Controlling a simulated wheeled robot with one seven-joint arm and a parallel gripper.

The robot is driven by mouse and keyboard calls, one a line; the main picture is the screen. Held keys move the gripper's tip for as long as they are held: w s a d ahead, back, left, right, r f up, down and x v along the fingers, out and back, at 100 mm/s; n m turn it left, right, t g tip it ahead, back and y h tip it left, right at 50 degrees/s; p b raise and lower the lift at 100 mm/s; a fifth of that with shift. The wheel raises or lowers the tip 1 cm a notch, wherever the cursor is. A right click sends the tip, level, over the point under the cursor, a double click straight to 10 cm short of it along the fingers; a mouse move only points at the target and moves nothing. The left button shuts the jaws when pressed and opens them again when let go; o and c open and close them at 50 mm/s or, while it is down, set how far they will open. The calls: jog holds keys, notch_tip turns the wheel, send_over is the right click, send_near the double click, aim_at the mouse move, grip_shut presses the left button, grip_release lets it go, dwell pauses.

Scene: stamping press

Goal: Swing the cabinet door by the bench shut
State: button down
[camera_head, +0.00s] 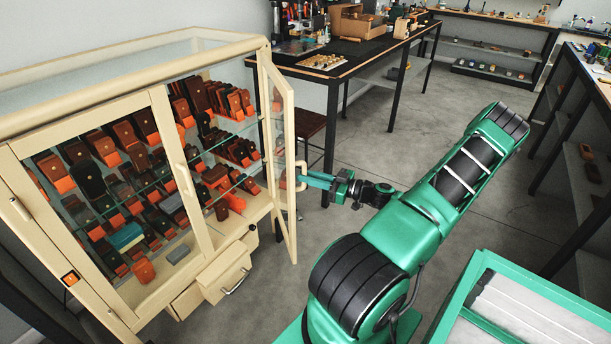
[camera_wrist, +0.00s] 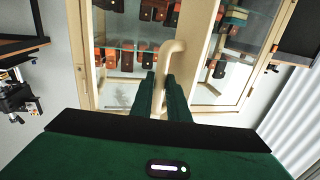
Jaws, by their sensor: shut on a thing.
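The cream cabinet (camera_head: 215,226) with glass panes stands at the left in the head view. Its right-hand door (camera_head: 290,150), a narrow framed glass panel, stands open, swung out toward the bench. The curved cream door handle (camera_head: 301,176) is on the door's outer side. My gripper (camera_head: 310,179) reaches it from the right and is shut on the handle. In the wrist view my gripper (camera_wrist: 162,82) shows its two green fingers on either side of the handle (camera_wrist: 172,47). The part of the handle between the fingers is partly hidden.
The dark workbench (camera_head: 335,68) with tools and a cardboard box stands behind the door, with a stool (camera_head: 308,128) under it. A cabinet drawer (camera_head: 224,272) sticks out slightly below. Leather cases fill the shelves. Grey floor (camera_head: 400,145) is clear right of the bench.

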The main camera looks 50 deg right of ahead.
aim_at(290, 180)
jog(key=shift+w+a, duration=0.5)
jog(key=shift+a, duration=0.4)
jog(key=shift+w+a, duration=0.45)
jog(key=shift+a, duration=0.5)
jog(key=shift+w+a, duration=0.5)
jog(key=shift+a, duration=0.4)
jog(key=w+a, duration=0.9)
jog(key=w, duration=0.2)
jog(key=shift+a, duration=0.35)
jog(key=shift+w+r, duration=0.1)
jog(key=a+x, duration=0.1)
jog(key=x, duration=0.8)
jog(key=shift+w+a, duration=0.1)
jog(key=shift+w, duration=0.1)
